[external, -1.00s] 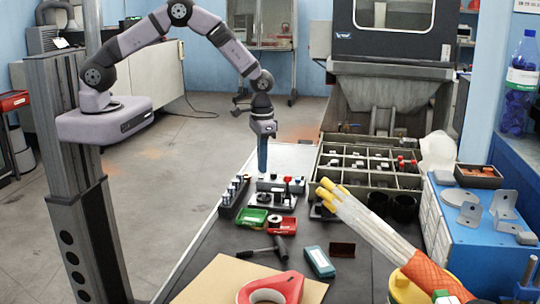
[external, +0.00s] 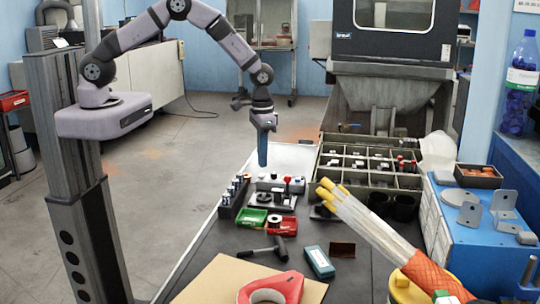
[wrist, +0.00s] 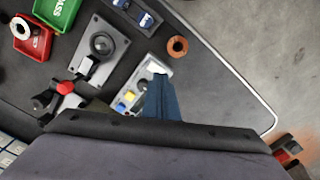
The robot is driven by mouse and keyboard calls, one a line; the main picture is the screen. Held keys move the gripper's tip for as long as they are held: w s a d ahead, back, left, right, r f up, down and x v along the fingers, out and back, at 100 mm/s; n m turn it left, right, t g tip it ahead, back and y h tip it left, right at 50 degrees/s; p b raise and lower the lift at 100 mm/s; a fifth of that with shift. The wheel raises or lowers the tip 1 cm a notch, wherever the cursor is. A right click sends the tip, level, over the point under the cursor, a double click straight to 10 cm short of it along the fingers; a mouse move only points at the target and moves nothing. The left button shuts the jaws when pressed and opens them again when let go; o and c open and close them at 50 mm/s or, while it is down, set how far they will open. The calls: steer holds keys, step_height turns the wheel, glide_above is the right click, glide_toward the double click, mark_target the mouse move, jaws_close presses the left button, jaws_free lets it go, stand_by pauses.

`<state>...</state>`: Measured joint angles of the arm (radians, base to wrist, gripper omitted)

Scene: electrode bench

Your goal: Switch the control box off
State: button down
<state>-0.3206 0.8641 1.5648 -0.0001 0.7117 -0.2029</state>
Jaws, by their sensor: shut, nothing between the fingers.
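The control box (external: 268,185) is a small light-grey box at the back of the dark bench, behind the fixture plate. In the wrist view the control box (wrist: 122,106) shows blue and yellow buttons and a white part near the fingertips. My gripper (external: 263,164) points straight down above the box, its long blue fingers shut and empty. In the wrist view my gripper (wrist: 159,76) covers part of the box's right side. The fingertips look apart from the box in the external view. I cannot tell the switch's position.
A fixture plate (wrist: 83,55) with a black round part and a red-knobbed clamp (wrist: 65,88) lies beside the box. A rail with blue-capped parts (external: 228,205), a copper ring (wrist: 178,46), green (external: 247,222) and red trays (external: 282,228) are close. A compartmented crate (external: 337,178) stands right.

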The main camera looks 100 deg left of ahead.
steer(key=shift+r+p, duration=1.5)
steer(key=shift+r, duration=0.8)
steer(key=s+d+f+m+g+h, duration=0.1)
steer(key=s+d+g, duration=0.15)
steer(key=s, duration=0.55)
steer(key=s+d+f+m+g, duration=0.1)
steer(key=s+d, duration=0.2)
steer(key=s, duration=0.5)
steer(key=s+d+r+m, duration=0.2)
steer(key=s+d+r, duration=0.5)
steer(key=s+r, duration=0.25)
steer(key=w+r+t, duration=0.1)
steer(key=d+r+m+t, duration=0.1)
steer(key=r, duration=0.1)
steer(key=w+d+r+m+t+y, duration=0.1)
steer(key=shift+w+d+r+t, duration=0.25)
steer(key=shift+w+r, duration=0.05)
